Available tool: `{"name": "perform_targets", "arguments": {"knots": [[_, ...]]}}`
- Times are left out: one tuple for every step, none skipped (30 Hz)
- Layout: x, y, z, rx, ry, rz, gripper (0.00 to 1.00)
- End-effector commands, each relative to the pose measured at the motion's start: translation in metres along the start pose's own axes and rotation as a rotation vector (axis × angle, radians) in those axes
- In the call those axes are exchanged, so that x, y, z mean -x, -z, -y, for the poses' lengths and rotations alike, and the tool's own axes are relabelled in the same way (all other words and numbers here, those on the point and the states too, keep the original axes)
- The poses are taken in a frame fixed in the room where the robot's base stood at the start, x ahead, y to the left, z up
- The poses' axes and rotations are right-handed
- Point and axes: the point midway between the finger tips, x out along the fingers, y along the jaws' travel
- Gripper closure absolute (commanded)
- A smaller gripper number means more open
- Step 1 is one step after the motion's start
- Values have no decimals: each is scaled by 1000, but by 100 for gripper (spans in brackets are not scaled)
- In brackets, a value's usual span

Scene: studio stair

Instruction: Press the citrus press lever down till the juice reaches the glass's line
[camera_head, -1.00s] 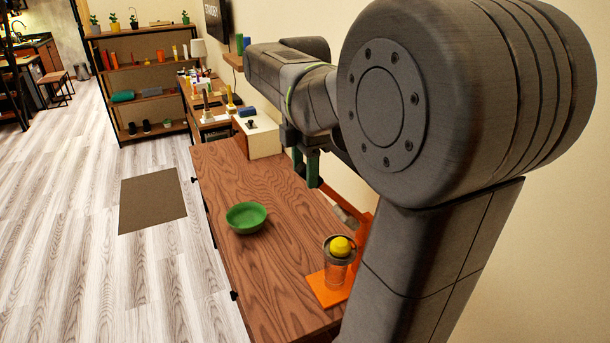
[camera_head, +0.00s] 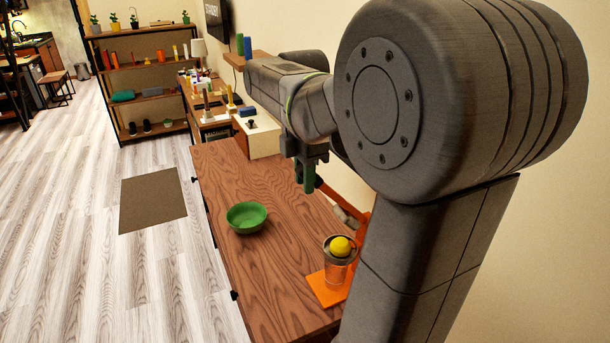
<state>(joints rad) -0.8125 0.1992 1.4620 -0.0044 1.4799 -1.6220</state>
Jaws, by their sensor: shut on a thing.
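The citrus press stands at the near right of the wooden counter, with an orange base (camera_head: 322,290) and a yellow fruit (camera_head: 340,247) in its cup. A clear glass (camera_head: 337,272) appears under the cup; its line and any juice are too small to tell. The orange lever (camera_head: 334,195) runs up and back from the press, partly hidden by my arm. My gripper (camera_head: 309,184), with green fingers, is at the lever's far end, shut on the lever as far as I can see; the exact contact is small and partly hidden.
A green bowl (camera_head: 247,217) stands on the counter (camera_head: 225,170) left of the press. A white box (camera_head: 262,138) is at the counter's far end, near the wall. A wall shelf (camera_head: 243,62) is above it. The counter's middle is clear.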

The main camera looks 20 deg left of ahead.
Motion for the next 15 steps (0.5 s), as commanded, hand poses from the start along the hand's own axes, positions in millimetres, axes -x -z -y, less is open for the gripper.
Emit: {"name": "perform_targets", "arguments": {"knots": [[-2, 2, 0, 2, 1, 6, 100], [-3, 3, 0, 3, 1, 11, 100], [-5, 5, 0, 4, 1, 19, 100], [-7, 6, 0, 4, 1, 27, 100], [-9, 8, 0, 4, 1, 37, 100], [-12, 11, 0, 6, 1, 50, 100], [-15, 14, 0, 6, 2, 63, 100], [-18, 16, 0, 7, 3, 77, 100], [-22, 20, 0, 8, 2, 98, 100], [-26, 23, 0, 8, 1, 114, 100], [-30, 26, 0, 9, 2, 133, 100], [-35, 31, 0, 10, 3, 158, 100], [-40, 35, 0, 9, 3, 178, 100], [-45, 38, 0, 10, 3, 200, 100], [-51, 43, 0, 11, 2, 230, 100]]}}
